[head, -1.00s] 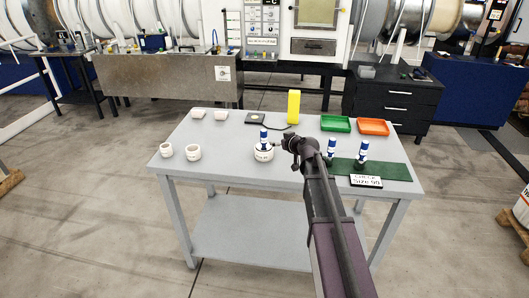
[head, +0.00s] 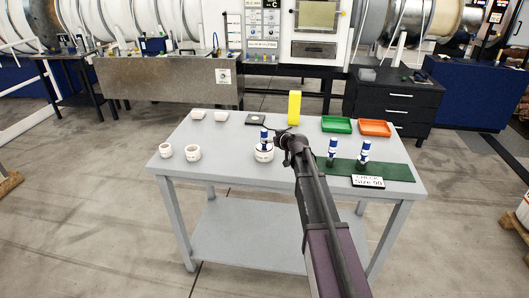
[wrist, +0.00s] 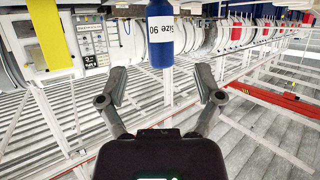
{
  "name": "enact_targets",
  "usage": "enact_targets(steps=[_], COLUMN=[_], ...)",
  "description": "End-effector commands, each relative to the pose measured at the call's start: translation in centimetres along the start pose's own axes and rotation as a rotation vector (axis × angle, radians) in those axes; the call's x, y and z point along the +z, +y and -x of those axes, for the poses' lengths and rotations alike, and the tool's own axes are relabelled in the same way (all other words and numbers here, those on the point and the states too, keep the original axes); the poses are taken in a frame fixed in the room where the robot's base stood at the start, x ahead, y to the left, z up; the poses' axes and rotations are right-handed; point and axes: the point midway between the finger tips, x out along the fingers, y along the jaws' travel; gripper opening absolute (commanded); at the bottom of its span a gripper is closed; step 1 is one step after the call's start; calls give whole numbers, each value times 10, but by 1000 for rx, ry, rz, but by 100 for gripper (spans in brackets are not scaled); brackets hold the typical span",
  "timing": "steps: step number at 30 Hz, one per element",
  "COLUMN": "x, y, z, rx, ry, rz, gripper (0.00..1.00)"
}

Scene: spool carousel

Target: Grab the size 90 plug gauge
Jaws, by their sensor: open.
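The size 90 plug gauge (wrist: 160,38), blue with a white "Size 90" label, shows upright at the top of the wrist view. It lies between the lines of my two fingers and beyond their tips. My gripper (wrist: 161,84) is open with nothing between its fingers. In the head view a blue-handled gauge (head: 264,134) stands upright in a white ring (head: 264,155) on the table. My gripper (head: 278,140) is just to its right, at handle height. Whether a finger touches the handle cannot be told.
Two more blue-handled gauges (head: 333,147) (head: 365,150) stand on the green mat (head: 398,172), behind a "Check Size 90" sign (head: 368,181). White rings (head: 193,152) sit at left. A yellow block (head: 294,107), a green tray (head: 337,125) and an orange tray (head: 374,128) are at the back.

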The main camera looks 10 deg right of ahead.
Motion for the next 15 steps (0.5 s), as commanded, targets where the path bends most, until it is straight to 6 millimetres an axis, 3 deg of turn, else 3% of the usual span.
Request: enact_targets(steps=[5,15], x=[1,0], y=[1,1], z=[-18,-19], rx=[1,2], ry=[0,0], rz=[0,-1], gripper=[84,84])
